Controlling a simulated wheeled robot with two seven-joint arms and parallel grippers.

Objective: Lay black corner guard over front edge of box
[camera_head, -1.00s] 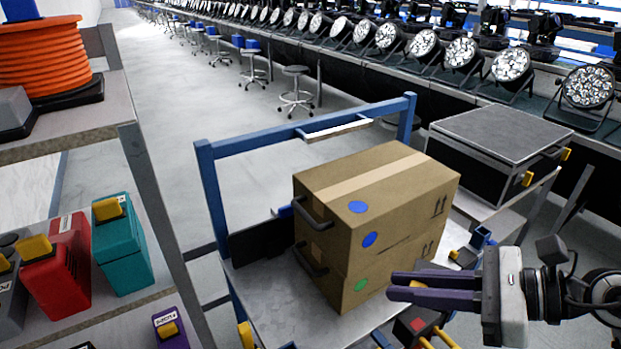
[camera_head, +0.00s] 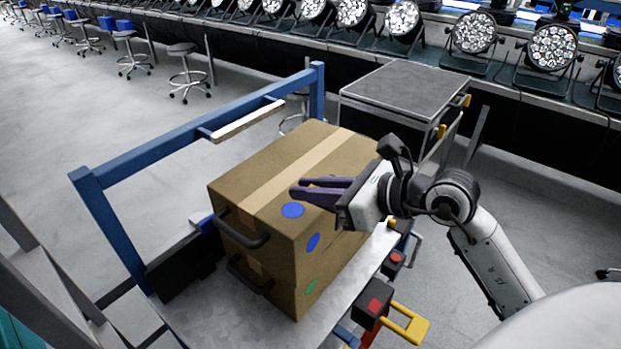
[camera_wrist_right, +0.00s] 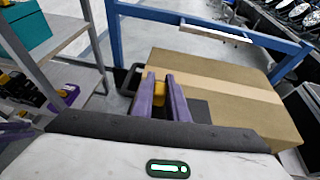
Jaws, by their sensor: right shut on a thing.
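The brown cardboard box (camera_head: 262,195) stands on a metal cart (camera_head: 215,310), with a tan tape strip along its top and blue and green dots on it. Black handles (camera_head: 243,230) are on its left side. My right gripper (camera_head: 300,191) is over the box top near its front edge, shut on a yellow tab (camera_wrist_right: 159,92). A black piece (camera_wrist_right: 200,110), apparently the corner guard, shows beside the purple fingers in the wrist view. The gripper hides most of it in the head view. I cannot tell whether it touches the box. My left gripper is not in view.
The cart's blue frame (camera_head: 135,165) rises behind the box. A black and red clamp-like item with a yellow handle (camera_head: 408,325) is at the cart's front. A grey-topped case (camera_head: 405,88) stands behind right. Shelving (camera_wrist_right: 50,60) is at left.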

